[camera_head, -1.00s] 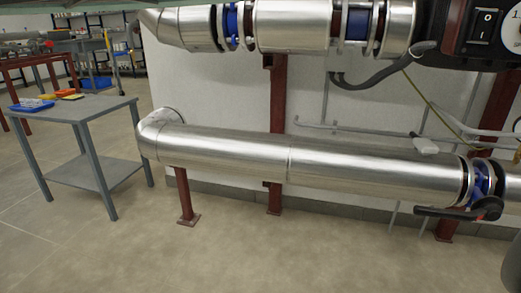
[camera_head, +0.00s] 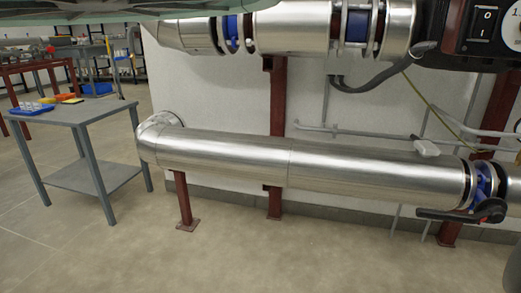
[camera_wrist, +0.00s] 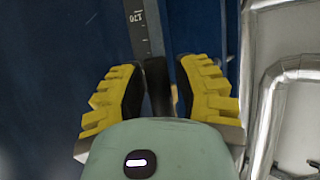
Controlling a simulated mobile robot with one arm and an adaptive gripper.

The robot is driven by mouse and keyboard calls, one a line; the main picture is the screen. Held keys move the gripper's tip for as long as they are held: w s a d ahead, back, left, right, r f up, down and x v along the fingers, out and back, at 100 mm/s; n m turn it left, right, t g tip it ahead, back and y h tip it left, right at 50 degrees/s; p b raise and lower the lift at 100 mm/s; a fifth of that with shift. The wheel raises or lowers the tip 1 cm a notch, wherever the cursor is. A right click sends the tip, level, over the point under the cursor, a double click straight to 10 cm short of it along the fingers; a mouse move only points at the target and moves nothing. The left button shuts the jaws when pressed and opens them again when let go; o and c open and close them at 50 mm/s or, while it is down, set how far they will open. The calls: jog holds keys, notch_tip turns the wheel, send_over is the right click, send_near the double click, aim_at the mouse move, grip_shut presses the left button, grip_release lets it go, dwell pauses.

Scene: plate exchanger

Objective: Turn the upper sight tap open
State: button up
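In the wrist view, my gripper (camera_wrist: 160,92) has two yellow ribbed fingers standing apart. A dark upright bar (camera_wrist: 157,85) shows between them, with narrow gaps at its sides; I cannot tell whether it is the sight tap's handle. Above it is a grey scale strip (camera_wrist: 146,28) marked 170, against a dark blue surface. The upper sight tap is not clearly identifiable in either view. My gripper is not visible in the head view.
Silver pipes (camera_head: 330,172) run along the wall, with a black-levered valve (camera_head: 470,212) at right. A black switch box (camera_head: 487,28) is at upper right. A grey table (camera_head: 75,112) stands at left. Pale bent pipes (camera_wrist: 275,95) are right of my gripper. Floor in front is clear.

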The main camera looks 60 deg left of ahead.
jog(key=o, duration=0.3)
jog(key=shift+r, duration=0.15)
jog(key=shift+a, duration=0.1)
jog(key=shift+v, duration=5.95)
